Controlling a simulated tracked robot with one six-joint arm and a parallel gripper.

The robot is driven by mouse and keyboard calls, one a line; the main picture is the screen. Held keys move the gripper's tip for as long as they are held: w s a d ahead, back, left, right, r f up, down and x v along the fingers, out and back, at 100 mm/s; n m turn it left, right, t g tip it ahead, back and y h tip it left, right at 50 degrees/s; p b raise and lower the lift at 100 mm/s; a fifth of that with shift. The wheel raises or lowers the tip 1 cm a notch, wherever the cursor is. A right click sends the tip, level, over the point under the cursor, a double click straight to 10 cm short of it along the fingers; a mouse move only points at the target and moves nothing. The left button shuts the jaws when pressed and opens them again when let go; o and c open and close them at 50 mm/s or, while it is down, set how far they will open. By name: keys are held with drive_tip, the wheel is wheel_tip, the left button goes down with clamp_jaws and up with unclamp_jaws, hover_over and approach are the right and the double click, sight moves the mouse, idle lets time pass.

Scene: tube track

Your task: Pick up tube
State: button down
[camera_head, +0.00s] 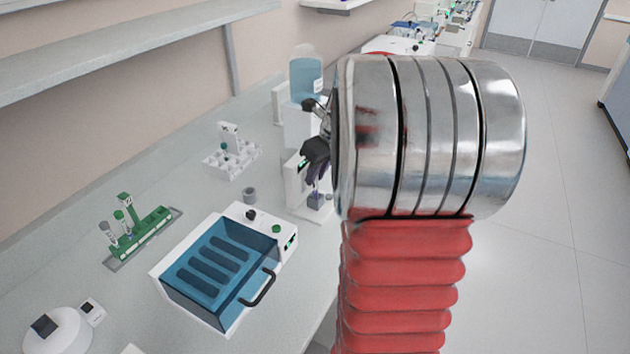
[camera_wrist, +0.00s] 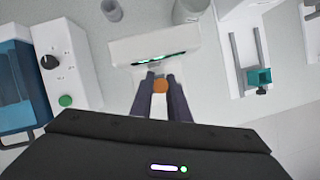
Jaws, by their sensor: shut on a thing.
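My gripper (camera_wrist: 161,88) is shut on a tube, seen in the wrist view as a round orange end (camera_wrist: 160,86) between the two dark fingertips. The rest of the tube is hidden below that end. In the head view my gripper (camera_head: 317,172) is partly hidden behind my arm, with its purple-grey fingers pointing down in front of a white device (camera_head: 297,190). The tube cannot be made out there. The white device also shows in the wrist view (camera_wrist: 150,50), just beyond the fingertips.
A blue-lidded bath (camera_head: 222,265) with a black handle stands on the bench (camera_head: 200,215). A green rack (camera_head: 145,232) holds several tubes at left. A white rack (camera_head: 230,160) stands behind. A grey cup (camera_head: 249,195) sits near the bath. A blue container (camera_head: 306,80) stands at the back.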

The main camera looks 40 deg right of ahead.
wheel_tip(320, 180, up, 8)
drive_tip(key=shift+r, duration=0.15)
idle(0.7)
